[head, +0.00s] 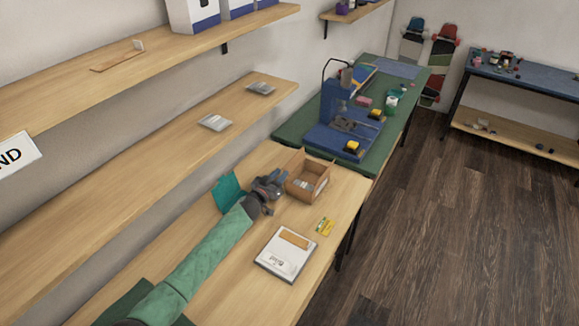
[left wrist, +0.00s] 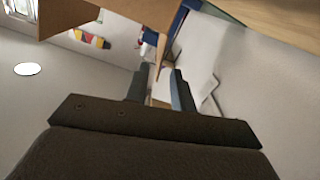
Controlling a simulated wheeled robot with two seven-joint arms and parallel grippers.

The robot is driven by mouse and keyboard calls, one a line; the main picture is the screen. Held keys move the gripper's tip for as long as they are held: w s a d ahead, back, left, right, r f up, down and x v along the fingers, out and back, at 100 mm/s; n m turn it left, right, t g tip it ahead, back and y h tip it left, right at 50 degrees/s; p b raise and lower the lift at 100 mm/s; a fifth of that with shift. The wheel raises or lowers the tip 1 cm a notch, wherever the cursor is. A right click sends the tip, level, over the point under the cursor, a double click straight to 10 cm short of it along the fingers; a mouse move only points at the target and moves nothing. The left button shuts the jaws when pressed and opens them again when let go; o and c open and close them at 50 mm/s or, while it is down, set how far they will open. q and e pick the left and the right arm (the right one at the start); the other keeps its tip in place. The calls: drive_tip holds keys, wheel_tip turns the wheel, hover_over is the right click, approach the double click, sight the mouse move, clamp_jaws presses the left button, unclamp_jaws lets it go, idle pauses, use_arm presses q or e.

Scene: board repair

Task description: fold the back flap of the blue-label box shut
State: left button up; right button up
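An open cardboard box (head: 322,183) stands on the wooden bench, with small pale items inside. I cannot make out a blue label on it. Its raised cardboard shows at the left and back of the opening. My left gripper (head: 279,179) is right beside the box's left side. In the left wrist view, cardboard (left wrist: 115,12) fills the top, and a thin brown cardboard edge shows beyond the gap between my left fingers (left wrist: 160,88). The fingers are spread apart. I cannot tell whether one touches the cardboard. My right gripper is not in view.
A teal sheet (head: 226,192) stands behind my left arm. A green mat (head: 383,158) with a blue stand lies beyond. Wall shelves (head: 150,135) run along the left.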

sight(290, 163)
use_arm(q)
drive_tip(key=p+x, duration=0.1)
drive_tip(key=x, duration=0.5)
drive_tip(key=shift+r+p, duration=0.1)
drive_tip(key=shift+p, duration=0.2)
drive_tip(key=shift+w+d, duration=0.35)
drive_tip(key=shift+w, duration=0.1)
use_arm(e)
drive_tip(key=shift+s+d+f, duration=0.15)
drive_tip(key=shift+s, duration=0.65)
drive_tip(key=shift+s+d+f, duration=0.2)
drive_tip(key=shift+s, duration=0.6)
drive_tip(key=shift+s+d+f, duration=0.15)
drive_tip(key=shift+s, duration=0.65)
use_arm(q)
clamp_jaws()
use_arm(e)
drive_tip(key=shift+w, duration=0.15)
